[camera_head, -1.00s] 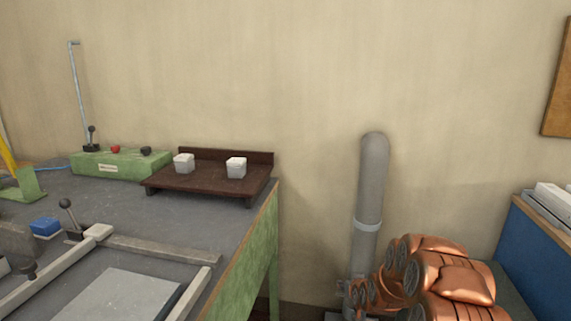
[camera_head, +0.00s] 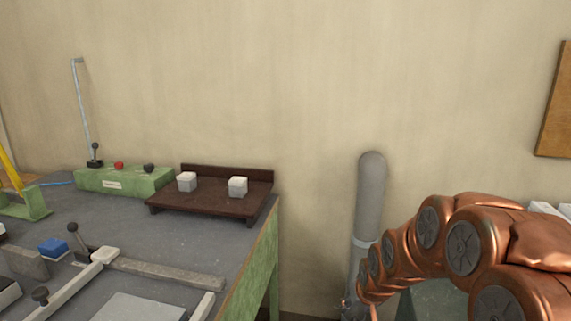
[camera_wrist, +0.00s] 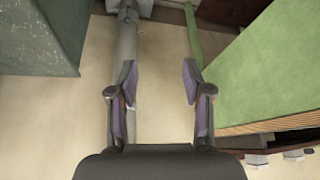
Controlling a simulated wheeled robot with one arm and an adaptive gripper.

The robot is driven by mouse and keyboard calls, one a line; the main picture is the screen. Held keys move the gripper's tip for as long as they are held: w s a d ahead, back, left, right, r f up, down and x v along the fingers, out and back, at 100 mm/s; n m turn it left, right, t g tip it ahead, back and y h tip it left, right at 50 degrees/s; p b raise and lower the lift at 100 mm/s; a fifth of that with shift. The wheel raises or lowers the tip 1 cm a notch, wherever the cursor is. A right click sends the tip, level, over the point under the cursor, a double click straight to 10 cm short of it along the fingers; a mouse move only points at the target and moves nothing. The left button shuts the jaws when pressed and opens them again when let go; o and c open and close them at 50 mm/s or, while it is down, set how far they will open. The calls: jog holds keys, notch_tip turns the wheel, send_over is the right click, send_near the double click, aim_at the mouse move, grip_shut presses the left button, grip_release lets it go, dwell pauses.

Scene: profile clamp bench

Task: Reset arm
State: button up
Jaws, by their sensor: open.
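My gripper (camera_wrist: 160,84) shows in the wrist view with its two dark, purple-padded fingers spread apart. It is open and nothing is between the fingers. Behind them are a pale surface and a grey pipe (camera_wrist: 127,45). My copper-coloured arm reaches across the lower right of the head view, beside the grey pipe (camera_head: 369,195). The gripper itself cannot be made out in the head view.
The workbench (camera_head: 135,235) on the left carries a clamp frame (camera_head: 165,273), a green control box (camera_head: 123,180), a blue block (camera_head: 53,247) and a dark stand (camera_head: 213,203) with two white cubes. Its green side (camera_wrist: 265,70) is close to the right finger in the wrist view.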

jog(key=s+r+g+p, duration=0.2)
jog(key=s+r, duration=0.4)
jog(key=s, duration=0.6)
jog(key=s+r+g+p, duration=0.2)
jog(key=s+r+p, duration=0.2)
jog(key=s, duration=0.9)
jog(key=s+r+g+p, duration=0.3)
jog(key=s+r, duration=0.5)
jog(key=s, duration=0.4)
jog(key=shift+s+r+h, duration=0.2)
jog(key=shift+s+h, duration=0.05)
jog(key=shift+h, duration=0.05)
